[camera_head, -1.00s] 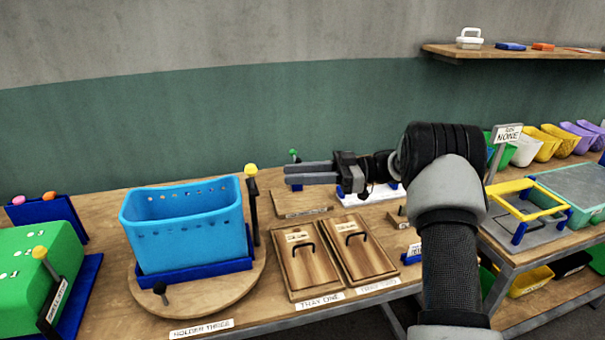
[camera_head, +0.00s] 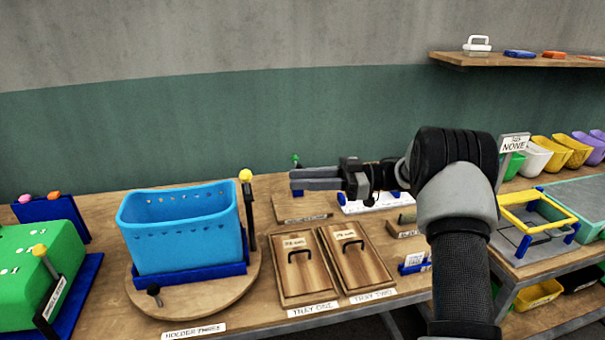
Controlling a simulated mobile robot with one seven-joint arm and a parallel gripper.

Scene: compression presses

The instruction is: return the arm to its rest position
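My gripper (camera_head: 292,179) hangs in the air above the back of the wooden table (camera_head: 95,285), pointing left. My arm (camera_head: 457,210) rises from the lower right and bends left at a black joint. The gripper is right of the blue basket (camera_head: 185,235) and appears above and behind the two wooden trays, tray one (camera_head: 301,285) and tray two (camera_head: 368,270).
The blue basket sits on a round wooden holder (camera_head: 247,283) beside a yellow-knobbed lever (camera_head: 246,177). A green container (camera_head: 38,255) is at left. A yellow frame (camera_head: 538,197) and several bins (camera_head: 535,158) stand at right. A wall shelf (camera_head: 520,61) is at upper right.

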